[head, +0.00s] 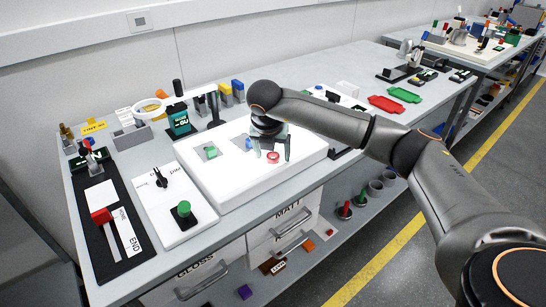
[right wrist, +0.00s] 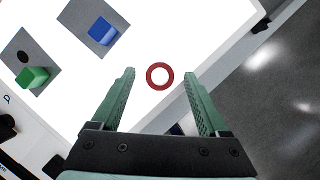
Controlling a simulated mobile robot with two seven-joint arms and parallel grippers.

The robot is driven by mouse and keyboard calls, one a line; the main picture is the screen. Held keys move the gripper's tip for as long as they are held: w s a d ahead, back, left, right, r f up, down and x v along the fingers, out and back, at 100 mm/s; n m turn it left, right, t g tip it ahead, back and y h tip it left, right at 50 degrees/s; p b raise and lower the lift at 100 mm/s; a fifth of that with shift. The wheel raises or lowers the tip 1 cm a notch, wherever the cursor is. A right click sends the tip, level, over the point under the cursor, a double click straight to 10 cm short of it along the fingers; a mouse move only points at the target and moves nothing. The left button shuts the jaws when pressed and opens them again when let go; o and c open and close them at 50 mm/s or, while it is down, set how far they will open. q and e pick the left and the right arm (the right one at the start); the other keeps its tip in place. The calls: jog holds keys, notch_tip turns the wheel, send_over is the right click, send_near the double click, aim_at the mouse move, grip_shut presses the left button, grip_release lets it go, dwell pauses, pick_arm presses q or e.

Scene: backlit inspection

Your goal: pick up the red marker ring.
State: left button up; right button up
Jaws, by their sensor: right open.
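The red marker ring (head: 273,157) lies flat on the white light panel (head: 229,191), near its front edge. In the right wrist view the ring (right wrist: 160,65) shows whole, with its open centre, ahead of and between the fingertips. My right gripper (head: 272,157) is open, pointing down over the panel, with its green fingers on either side of the ring in the head view. It also shows in the right wrist view (right wrist: 160,75), with nothing between its fingers. I cannot tell how high the fingertips are above the panel. My left gripper is not in view.
On the panel, a green block (right wrist: 32,77) and a blue block (right wrist: 101,31) sit on grey plates, left of the ring. A ring-shaped lamp (head: 149,107) stands behind the panel. A board with a green knob (head: 184,208) lies to the left. Red and green trays lie farther right.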

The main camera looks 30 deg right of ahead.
grip_shut()
dwell(0.6)
